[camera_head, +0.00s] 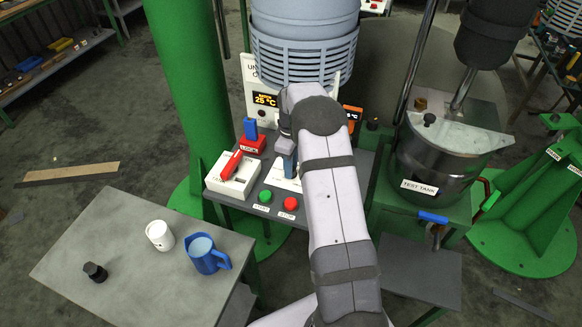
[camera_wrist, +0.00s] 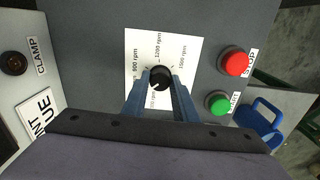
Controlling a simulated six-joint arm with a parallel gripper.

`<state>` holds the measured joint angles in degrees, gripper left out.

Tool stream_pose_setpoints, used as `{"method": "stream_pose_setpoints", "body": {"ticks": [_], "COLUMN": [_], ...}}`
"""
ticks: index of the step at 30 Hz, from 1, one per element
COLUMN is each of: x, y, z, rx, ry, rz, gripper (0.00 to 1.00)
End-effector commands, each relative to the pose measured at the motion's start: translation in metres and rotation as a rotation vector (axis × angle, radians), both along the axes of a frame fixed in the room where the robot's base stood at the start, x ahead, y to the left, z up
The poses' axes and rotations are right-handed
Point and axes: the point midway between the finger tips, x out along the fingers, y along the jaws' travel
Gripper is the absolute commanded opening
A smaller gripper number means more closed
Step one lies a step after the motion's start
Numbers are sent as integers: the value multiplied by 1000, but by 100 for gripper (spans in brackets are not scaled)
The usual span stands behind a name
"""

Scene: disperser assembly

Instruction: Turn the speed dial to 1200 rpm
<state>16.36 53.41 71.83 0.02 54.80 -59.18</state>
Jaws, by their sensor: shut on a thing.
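The speed dial (camera_wrist: 160,77) is a small black knob on a white scale plate (camera_wrist: 142,45) in the wrist view. Labels for 900, 1200 and 1500 rpm are printed around it; a lower label is partly covered. My gripper (camera_wrist: 160,86) has its two blue-grey fingers on either side of the knob, shut on it. I cannot tell which mark the knob points at. In the head view my gripper (camera_head: 286,158) reaches down to the plate (camera_head: 288,184), and the knob is hidden behind it.
A green start button (camera_wrist: 218,102) and red stop button (camera_wrist: 235,62) sit close beside the plate. In the head view, a red-handled switch (camera_head: 231,165) and a blue-and-red lock (camera_head: 251,136) stand left. A blue jug (camera_head: 207,255) and white cup (camera_head: 160,235) are on the side table.

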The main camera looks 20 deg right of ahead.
Motion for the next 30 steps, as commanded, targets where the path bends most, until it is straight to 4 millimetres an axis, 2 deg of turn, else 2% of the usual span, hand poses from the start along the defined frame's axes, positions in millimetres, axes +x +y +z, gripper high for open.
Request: {"method": "stream_pose_setpoints", "body": {"ticks": [30], "x": [1], "y": [0], "z": [1], "rx": [-1], "ry": [-2], "rz": [-966], "gripper": [3]}}
